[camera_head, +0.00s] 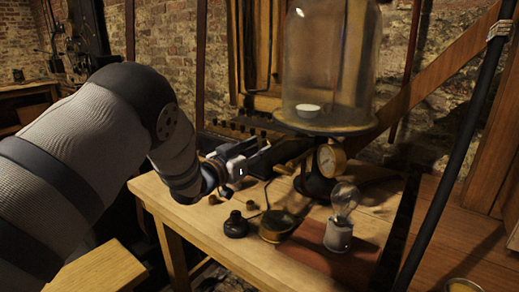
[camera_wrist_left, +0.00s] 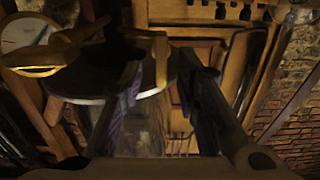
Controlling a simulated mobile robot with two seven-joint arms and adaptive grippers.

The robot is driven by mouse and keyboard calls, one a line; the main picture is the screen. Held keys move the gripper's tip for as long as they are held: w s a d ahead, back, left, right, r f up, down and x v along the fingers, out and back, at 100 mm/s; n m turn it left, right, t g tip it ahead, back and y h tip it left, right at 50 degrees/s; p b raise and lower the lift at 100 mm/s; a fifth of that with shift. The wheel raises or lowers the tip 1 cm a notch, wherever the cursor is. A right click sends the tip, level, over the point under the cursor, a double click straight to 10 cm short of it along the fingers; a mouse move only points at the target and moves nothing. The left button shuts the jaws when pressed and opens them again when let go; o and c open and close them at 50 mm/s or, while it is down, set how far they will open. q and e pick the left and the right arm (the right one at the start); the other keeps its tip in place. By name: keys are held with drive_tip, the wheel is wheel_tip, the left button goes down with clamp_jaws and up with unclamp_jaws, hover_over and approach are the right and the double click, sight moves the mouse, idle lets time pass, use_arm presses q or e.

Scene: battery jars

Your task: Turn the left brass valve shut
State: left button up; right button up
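My left gripper (camera_head: 284,155) reaches in from the left, just below the round plate (camera_head: 325,128) of the bell jar stand. In the left wrist view its two dark fingers are apart, one on each side of a brass lever (camera_wrist_left: 161,61), which looks like the left valve's handle. I cannot tell whether either finger touches it. In the head view the gripper hides that valve. The brass-rimmed gauge (camera_head: 331,160) is right of the gripper; it also shows in the left wrist view (camera_wrist_left: 25,33). My right gripper is not in view.
A glass bell jar (camera_head: 330,60) covers a small white dish (camera_head: 308,110). A light bulb (camera_head: 344,200) on a pale base, a dark round knob (camera_head: 236,225) and a brass-topped round piece (camera_head: 280,225) stand in front on the wooden table (camera_head: 215,240).

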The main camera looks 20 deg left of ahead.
use_arm(q)
drive_tip(key=shift+x, duration=0.75)
drive_tip(key=shift+f, duration=0.1)
clamp_jaws()
drive_tip(key=shift+s+d+f+m+p, duration=0.1)
drive_tip(key=shift+f+m+p, duration=0.1)
drive_tip(key=shift+m, duration=4.25)
drive_tip(key=shift+d+f+m+p, duration=0.1)
drive_tip(key=shift+f+m, duration=0.05)
drive_tip(key=shift+m, duration=4.3)
